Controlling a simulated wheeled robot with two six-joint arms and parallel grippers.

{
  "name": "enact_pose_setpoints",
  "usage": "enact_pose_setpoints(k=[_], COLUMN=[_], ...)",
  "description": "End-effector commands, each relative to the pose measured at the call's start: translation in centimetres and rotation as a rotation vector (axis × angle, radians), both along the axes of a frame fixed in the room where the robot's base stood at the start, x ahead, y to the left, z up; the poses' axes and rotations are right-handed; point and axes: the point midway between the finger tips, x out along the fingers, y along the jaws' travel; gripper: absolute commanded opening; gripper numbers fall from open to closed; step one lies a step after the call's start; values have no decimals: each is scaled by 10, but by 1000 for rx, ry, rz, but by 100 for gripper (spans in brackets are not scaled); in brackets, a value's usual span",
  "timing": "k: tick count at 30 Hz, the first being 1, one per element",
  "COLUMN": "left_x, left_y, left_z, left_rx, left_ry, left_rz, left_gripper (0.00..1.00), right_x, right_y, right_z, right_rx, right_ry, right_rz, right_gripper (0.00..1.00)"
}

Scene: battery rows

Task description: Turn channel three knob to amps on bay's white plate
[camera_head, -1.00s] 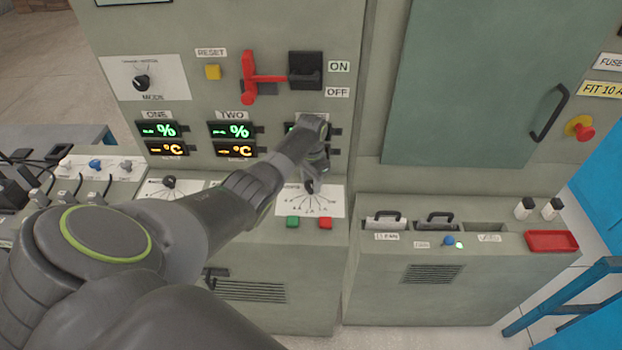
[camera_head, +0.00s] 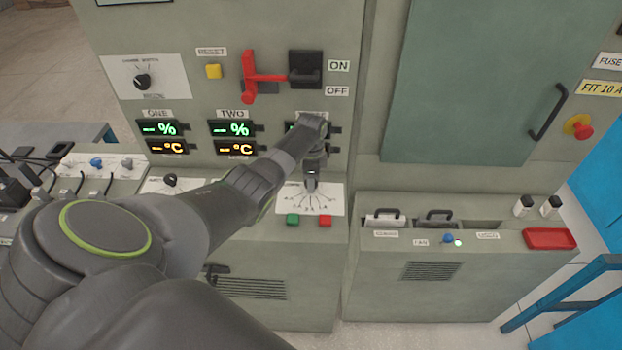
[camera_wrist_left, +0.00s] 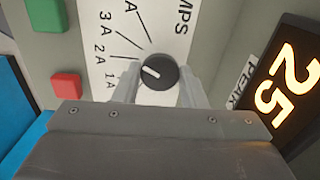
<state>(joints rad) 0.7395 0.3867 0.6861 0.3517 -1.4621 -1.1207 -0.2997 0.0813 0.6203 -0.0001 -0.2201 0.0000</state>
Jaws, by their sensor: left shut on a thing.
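The white plate (camera_head: 288,203) with a fanned scale is on the bay's sloped desk, below the column of the third display. In the left wrist view this plate (camera_wrist_left: 100,30) reads 1A, 2A, 3A and part of AMPS. A round black knob (camera_wrist_left: 166,83) sits on it, its white pointer line angled left and slightly up, toward the 1A and 2A side. My left gripper (camera_wrist_left: 158,85) is shut on the knob, one finger on each side. In the head view my left gripper (camera_head: 311,185) points down on the plate and hides most of the knob. My right gripper is not in view.
A green button (camera_head: 293,219) and a red button (camera_head: 325,221) sit just below the plate. An orange display (camera_wrist_left: 275,95) reading 25 is close on the right in the wrist view. The red lever (camera_head: 250,78) and mode knob (camera_head: 142,82) are above.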

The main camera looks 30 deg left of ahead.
Motion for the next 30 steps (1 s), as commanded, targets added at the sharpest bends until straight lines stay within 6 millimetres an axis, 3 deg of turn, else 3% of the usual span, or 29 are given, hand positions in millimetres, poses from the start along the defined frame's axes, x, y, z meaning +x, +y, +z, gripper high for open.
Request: enact_pose_setpoints(k=[18, 19, 23, 30], left_x=[2, 2, 1, 1], left_y=[0, 0, 0, 0], left_z=[2, 2, 1, 1], left_rx=[1, 1, 0, 0], left_ry=[-5, -5, -4, -1], left_rz=[-39, -39, -39, -38], left_gripper=[15, 42, 59, 59], right_x=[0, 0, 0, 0], right_y=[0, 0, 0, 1], right_z=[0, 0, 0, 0], right_rx=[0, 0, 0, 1], right_ry=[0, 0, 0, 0], right_rz=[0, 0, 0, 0], right_gripper=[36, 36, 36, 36])
